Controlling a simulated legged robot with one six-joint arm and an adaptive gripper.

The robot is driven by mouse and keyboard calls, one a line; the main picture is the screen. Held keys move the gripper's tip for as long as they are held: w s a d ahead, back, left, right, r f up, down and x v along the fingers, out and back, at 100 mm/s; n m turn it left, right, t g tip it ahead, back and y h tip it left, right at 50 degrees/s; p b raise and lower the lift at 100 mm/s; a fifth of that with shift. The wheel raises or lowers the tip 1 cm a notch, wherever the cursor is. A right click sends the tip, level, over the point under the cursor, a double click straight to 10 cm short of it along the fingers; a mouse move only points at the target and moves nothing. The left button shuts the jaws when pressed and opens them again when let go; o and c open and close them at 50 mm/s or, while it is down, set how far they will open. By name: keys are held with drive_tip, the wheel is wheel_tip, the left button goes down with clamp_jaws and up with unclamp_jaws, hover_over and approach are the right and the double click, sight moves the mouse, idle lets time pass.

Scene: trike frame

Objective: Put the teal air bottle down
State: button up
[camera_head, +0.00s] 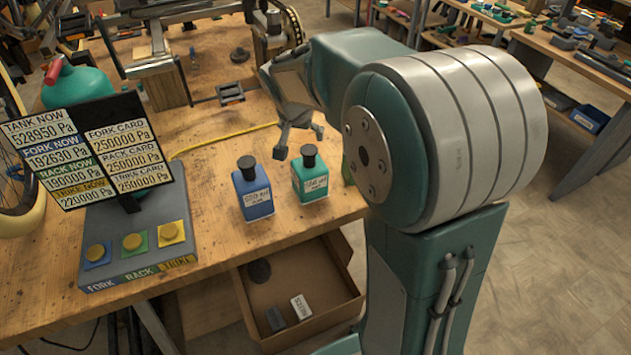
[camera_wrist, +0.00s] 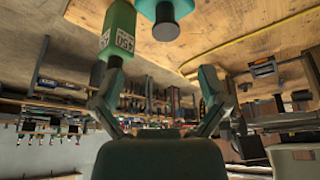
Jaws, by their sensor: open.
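The teal air bottle (camera_head: 312,185) stands upright on the wooden bench, with a black cap and a white label. In the wrist view the teal bottle (camera_wrist: 150,8) shows at the top edge, partly cut off, cap pointing down the picture. My gripper (camera_head: 299,142) is above and behind the bottles in the head view, fingers spread. In the wrist view my gripper (camera_wrist: 160,88) is open and empty, and the teal bottle is apart from both fingers.
A blue bottle (camera_head: 253,193) stands left of the teal one. A green bottle (camera_wrist: 120,22) is close by, mostly hidden behind my arm in the head view. A button box (camera_head: 140,270) with pressure cards stands left. An open drawer (camera_head: 330,312) juts below the bench edge.

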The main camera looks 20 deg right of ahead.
drive_tip(key=s+a+r+n+y, duration=0.1)
drive_tip(key=s+a+r+n, duration=0.1)
drive_tip(key=s, duration=0.6)
drive_tip(key=s+a+r+n+t+y, duration=0.1)
drive_tip(key=s+a+n, duration=0.2)
drive_tip(key=s, duration=0.6)
drive_tip(key=s+a+r+n+t+y, duration=0.1)
drive_tip(key=s+a+r+n, duration=0.1)
drive_tip(key=s, duration=0.6)
drive_tip(key=shift+s+a+r+n, duration=0.2)
drive_tip(key=shift+s+r+n, duration=0.15)
drive_tip(key=shift+n, duration=0.15)
drive_tip(key=shift+w, duration=0.1)
idle(1.2)
